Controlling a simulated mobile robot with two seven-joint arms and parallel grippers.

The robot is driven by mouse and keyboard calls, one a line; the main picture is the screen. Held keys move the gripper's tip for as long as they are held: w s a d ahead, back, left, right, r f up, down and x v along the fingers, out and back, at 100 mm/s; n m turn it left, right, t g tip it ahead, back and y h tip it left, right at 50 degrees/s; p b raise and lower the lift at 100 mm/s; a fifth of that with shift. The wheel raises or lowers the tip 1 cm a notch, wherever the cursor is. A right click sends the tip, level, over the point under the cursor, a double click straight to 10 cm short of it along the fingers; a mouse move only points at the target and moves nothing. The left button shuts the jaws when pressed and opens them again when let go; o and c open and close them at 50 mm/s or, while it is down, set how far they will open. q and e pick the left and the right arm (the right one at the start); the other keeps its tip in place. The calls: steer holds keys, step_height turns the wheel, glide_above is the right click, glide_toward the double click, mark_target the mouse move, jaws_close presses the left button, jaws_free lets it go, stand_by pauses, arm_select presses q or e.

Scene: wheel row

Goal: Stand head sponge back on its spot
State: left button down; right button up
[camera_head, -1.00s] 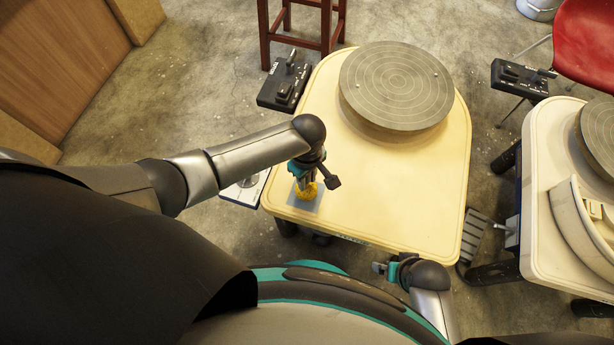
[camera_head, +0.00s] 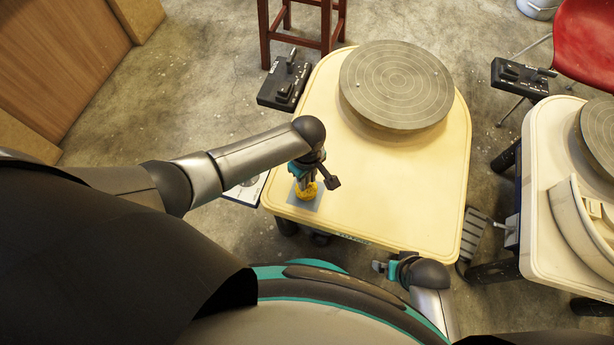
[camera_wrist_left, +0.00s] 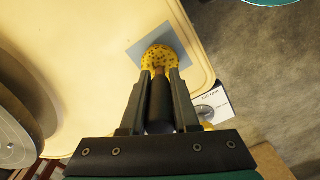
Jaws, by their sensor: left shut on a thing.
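The yellow sponge (camera_head: 306,192) with dark specks is at the tips of my left gripper (camera_head: 305,182), over a grey-blue square (camera_head: 318,199) near the table's front left corner. In the left wrist view, my left gripper (camera_wrist_left: 160,76) is shut on the sponge (camera_wrist_left: 158,58), which overlaps the grey-blue square (camera_wrist_left: 140,48). I cannot tell whether the sponge touches the square. The fingers hide part of it. My right gripper (camera_head: 380,267) is low at the table's front edge, away from the sponge; its jaw opening is too small to read.
A round grey wheel head (camera_head: 396,85) takes up the back of the cream table (camera_head: 400,200). A black pedal box (camera_head: 285,82) is beyond the left edge. A second cream table (camera_head: 545,200) stands to the right. The first table's middle is clear.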

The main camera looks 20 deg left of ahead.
arm_select(q)
steer(key=shift+f+b, duration=0.35)
steer(key=shift+f, duration=0.25)
steer(key=c, duration=0.6)
jaws_free()
